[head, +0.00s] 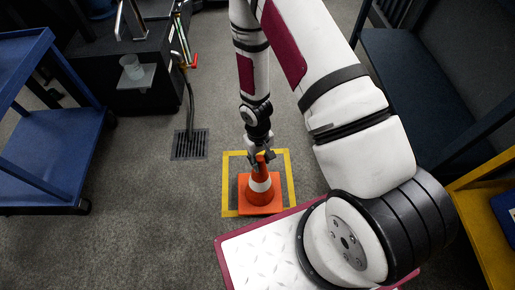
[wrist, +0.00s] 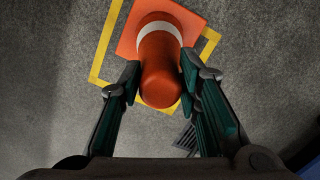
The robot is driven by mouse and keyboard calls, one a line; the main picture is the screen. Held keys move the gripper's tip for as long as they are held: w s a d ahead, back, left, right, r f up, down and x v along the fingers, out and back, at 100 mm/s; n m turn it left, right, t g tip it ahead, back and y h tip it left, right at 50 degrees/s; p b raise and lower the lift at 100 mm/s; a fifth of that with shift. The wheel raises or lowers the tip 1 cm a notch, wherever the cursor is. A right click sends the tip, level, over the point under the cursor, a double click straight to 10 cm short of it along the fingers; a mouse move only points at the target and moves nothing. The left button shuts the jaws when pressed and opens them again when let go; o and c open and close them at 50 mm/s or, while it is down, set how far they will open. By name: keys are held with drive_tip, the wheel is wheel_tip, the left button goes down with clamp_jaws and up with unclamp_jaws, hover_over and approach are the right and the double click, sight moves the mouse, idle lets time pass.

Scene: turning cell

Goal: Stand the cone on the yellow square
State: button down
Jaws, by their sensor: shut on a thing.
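The orange cone (head: 259,191) with a white band is upright in the head view. Its square orange base lies within the yellow square outline (head: 227,190) on the floor, as seen from there. My gripper (head: 261,158) is shut on the top of the cone. In the wrist view, the cone (wrist: 160,58) shows between the two fingers of my gripper (wrist: 160,88), and part of the yellow square (wrist: 102,52) shows around the base. I cannot tell whether the base touches the floor.
A floor drain grate (head: 190,144) lies left of the square. A blue cart (head: 45,150) stands at the left. A dark bench (head: 415,80) and a yellow frame (head: 485,225) are at the right.

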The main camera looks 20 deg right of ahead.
drive_tip(key=w+d+f+b, duration=0.2)
drive_tip(key=w+f+b, duration=0.1)
drive_tip(key=w, duration=0.5)
drive_tip(key=shift+w+f+b, duration=0.25)
drive_tip(key=shift+f+b, duration=0.15)
drive_tip(key=shift+f, duration=0.25)
drive_tip(key=shift+d+f, duration=0.1)
drive_tip(key=c, duration=1.2)
unclamp_jaws()
